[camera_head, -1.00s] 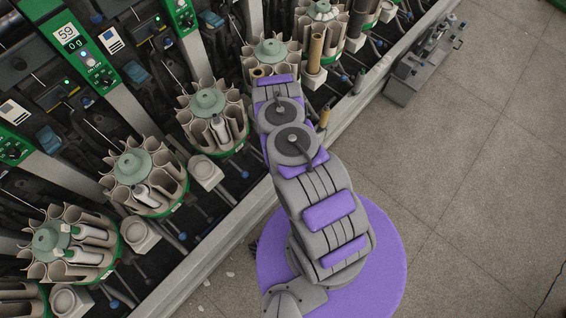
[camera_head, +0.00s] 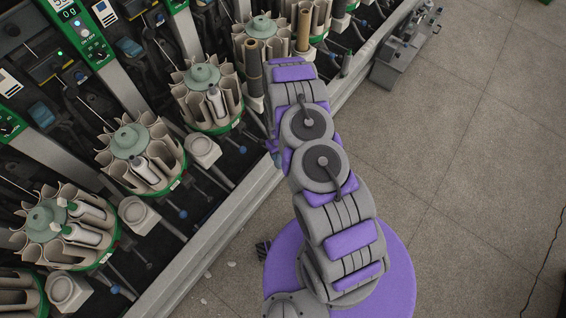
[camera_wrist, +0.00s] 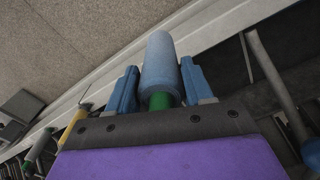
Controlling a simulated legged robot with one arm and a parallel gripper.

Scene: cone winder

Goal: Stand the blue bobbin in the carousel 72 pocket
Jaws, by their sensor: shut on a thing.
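The blue bobbin (camera_wrist: 161,62) is held between the two blue fingers of my gripper (camera_wrist: 160,85) in the wrist view, its pale blue body pointing away from the palm and a green part at its near end. In the head view my arm largely hides the gripper; a small bluish part shows left of the forearm, too small to identify. Several round beige carousels with green rims stand in a row along the machine, such as one at centre (camera_head: 230,104) and one further left (camera_head: 168,171). I cannot read which is carousel 72.
The carousel at lower left (camera_head: 36,258) holds white bobbins. Tall brown tubes (camera_head: 303,28) stand near the upper carousels. A pale rail (camera_head: 215,232) runs along the machine's front. A grey metal box (camera_head: 398,62) stands by it.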

